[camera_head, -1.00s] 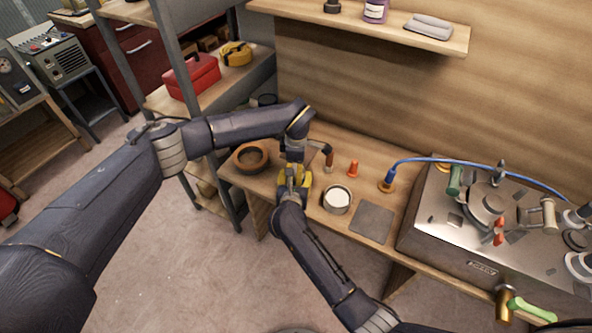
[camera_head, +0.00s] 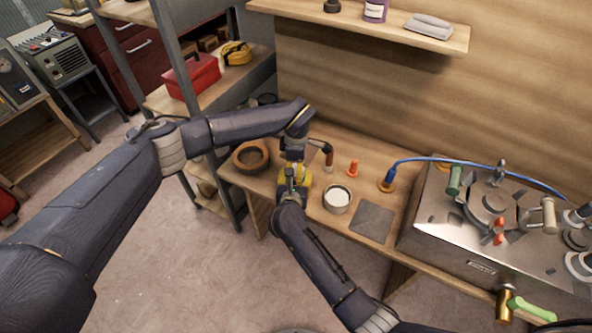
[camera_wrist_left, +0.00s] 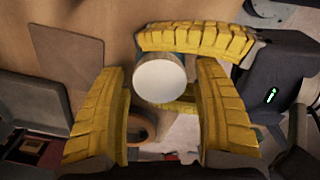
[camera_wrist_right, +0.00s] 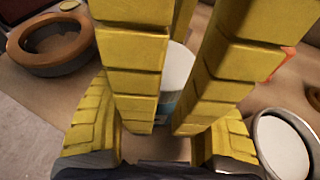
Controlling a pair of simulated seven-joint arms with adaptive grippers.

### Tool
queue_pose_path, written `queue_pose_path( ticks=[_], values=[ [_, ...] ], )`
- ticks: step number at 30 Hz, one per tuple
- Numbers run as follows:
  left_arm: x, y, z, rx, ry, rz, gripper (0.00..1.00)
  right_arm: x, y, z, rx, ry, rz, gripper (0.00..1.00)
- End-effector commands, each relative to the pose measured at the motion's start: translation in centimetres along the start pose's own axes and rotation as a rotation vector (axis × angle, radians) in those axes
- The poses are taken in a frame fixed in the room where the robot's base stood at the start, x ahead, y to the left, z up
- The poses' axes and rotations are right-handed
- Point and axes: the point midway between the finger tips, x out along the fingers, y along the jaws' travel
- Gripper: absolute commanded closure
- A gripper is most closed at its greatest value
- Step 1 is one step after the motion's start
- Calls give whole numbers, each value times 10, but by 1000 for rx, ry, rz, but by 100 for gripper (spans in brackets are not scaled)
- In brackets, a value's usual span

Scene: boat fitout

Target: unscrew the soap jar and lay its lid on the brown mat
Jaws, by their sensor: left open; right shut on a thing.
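The soap jar shows in the right wrist view as a white cylinder with a blue band (camera_wrist_right: 177,75), partly hidden by fingers. My right gripper (camera_wrist_right: 160,125) is shut on it. The jar's round white lid (camera_wrist_left: 160,80) faces the left wrist camera. My left gripper (camera_wrist_left: 165,110) is above the jar, open, its yellow fingers spread around the lid; I cannot tell if they touch it. In the head view the left gripper (camera_head: 292,172) hides the jar. A flat brown square, seemingly the brown mat (camera_wrist_left: 70,62), lies at the left of the left wrist view.
A brown bowl (camera_head: 239,165) stands left of the grippers. A tin with white contents (camera_head: 337,209) stands close on the right, beside a grey-brown square (camera_head: 372,222). An orange cone (camera_head: 353,169) and a metal console (camera_head: 440,225) are farther right.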

Motion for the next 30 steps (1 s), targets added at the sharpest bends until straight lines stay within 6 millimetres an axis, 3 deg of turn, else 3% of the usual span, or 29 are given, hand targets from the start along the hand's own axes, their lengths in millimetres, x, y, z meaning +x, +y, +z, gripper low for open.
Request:
queue_pose_path(
  ticks=[12,20,21,27,30],
  values=[
    [-40,1,-1,0,1,2,33,0,0,-1,0,1,-1,100],
    [-42,0,0,0,0,0,33,0,0,-1,0,1,-1,100],
    [-42,0,0,-1,0,0,33,0,0,-1,0,1,-1,39],
    [-42,0,0,0,0,0,33,0,0,0,0,1,0,16],
    [-42,0,0,-1,0,0,33,0,0,0,0,0,0,16]
  ],
)
